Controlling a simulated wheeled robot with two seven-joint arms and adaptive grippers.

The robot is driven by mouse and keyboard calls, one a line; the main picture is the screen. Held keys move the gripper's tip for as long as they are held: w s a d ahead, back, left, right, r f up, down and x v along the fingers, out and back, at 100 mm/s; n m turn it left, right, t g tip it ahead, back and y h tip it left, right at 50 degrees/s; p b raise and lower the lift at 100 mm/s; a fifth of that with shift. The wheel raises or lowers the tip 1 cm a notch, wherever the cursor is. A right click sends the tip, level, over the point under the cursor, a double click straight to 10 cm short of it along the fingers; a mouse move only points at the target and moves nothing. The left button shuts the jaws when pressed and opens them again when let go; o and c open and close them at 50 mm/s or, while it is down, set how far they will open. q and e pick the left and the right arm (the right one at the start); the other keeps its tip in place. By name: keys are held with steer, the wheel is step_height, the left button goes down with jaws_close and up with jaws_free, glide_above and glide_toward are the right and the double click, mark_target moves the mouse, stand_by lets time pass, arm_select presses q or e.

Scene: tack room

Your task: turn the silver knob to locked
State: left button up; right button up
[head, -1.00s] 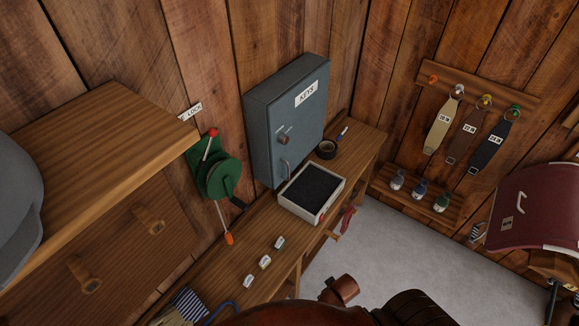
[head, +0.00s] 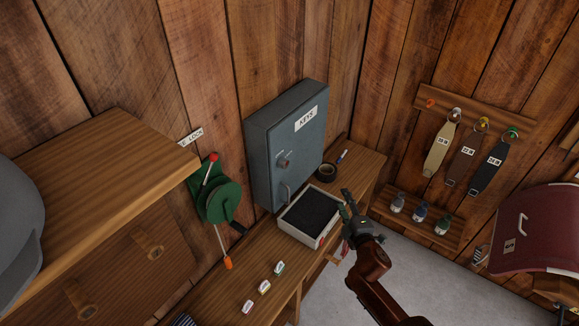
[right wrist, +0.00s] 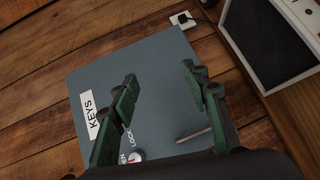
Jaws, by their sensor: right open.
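The silver knob (head: 284,162) is on the front of a grey-blue key cabinet (head: 262,143) with a KEYS label, above a bar handle (head: 286,193). In the right wrist view the knob (right wrist: 135,156) is at the lower edge, beside the word LOCK; a second word is partly hidden. I cannot tell which word the knob points to. My right gripper (head: 347,203) is open and empty, to the right of the cabinet and apart from the knob. Its two fingers (right wrist: 160,75) spread over the cabinet front in the wrist view. My left gripper is not in view.
The air before the cabinet front is clear.

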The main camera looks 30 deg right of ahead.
steer(key=w+a+r+n+t+y, duration=0.35)
steer(key=w+r+n, duration=0.25)
steer(key=r+n, duration=0.4)
steer(key=n+g+y, duration=0.2)
steer(key=n+y, duration=0.8)
steer(key=n, duration=0.7)
glide_toward(287, 165)
steer(key=w, duration=0.1)
steer(key=x, duration=0.3)
steer(key=p+x, duration=0.1)
steer(key=x, duration=0.2)
steer(key=shift+w+a+r+p, duration=0.15)
steer(key=shift+a+r+p, duration=0.1)
steer(key=shift+a+p, duration=0.05)
steer(key=shift+x, duration=0.8)
steer(key=shift+f, duration=0.1)
jaws_close()
